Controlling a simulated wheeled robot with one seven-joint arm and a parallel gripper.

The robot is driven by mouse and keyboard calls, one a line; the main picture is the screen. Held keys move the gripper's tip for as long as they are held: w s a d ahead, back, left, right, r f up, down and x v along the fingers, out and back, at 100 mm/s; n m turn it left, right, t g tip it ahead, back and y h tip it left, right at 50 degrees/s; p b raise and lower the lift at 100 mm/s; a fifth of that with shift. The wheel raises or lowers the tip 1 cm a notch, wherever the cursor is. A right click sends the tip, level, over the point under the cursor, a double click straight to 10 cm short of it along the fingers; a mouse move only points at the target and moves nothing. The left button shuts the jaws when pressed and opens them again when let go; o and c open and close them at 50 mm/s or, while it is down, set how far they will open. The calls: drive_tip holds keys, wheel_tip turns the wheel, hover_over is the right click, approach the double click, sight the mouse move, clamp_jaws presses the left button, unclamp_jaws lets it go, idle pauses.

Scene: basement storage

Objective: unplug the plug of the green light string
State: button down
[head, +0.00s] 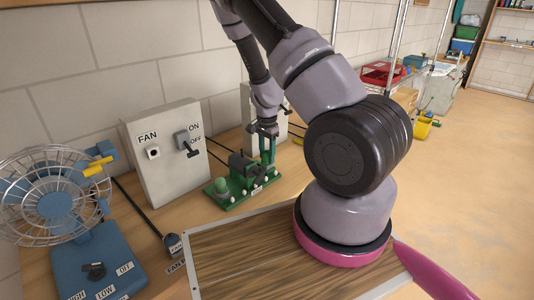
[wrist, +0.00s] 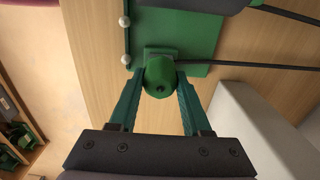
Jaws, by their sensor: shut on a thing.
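A green rounded plug (wrist: 160,78) sits between the two green fingers of my gripper (wrist: 160,85) in the wrist view. The fingers are shut on it from both sides. The plug lies over a small square green block on a green board (wrist: 200,42); I cannot tell whether it is seated or clear of it. Small pale bulbs (wrist: 125,22) line the board's left edge. In the head view my gripper (head: 267,150) points down at the right part of the green board (head: 232,197), where its fingers hide the plug.
A grey panel (head: 167,157) labelled FAN with an ON/OFF switch stands behind the board. A wire fan (head: 55,200) on a blue base is at the left. A second pale box (head: 252,108) stands behind my gripper. Dark cables (wrist: 265,66) run to the right in the wrist view.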

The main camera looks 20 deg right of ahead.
sight(267, 152)
drive_tip(key=shift+f, duration=0.15)
drive_tip(key=shift+c, duration=1.4)
unclamp_jaws()
wheel_tip(267, 152, up, 11)
drive_tip(key=shift+f, duration=0.1)
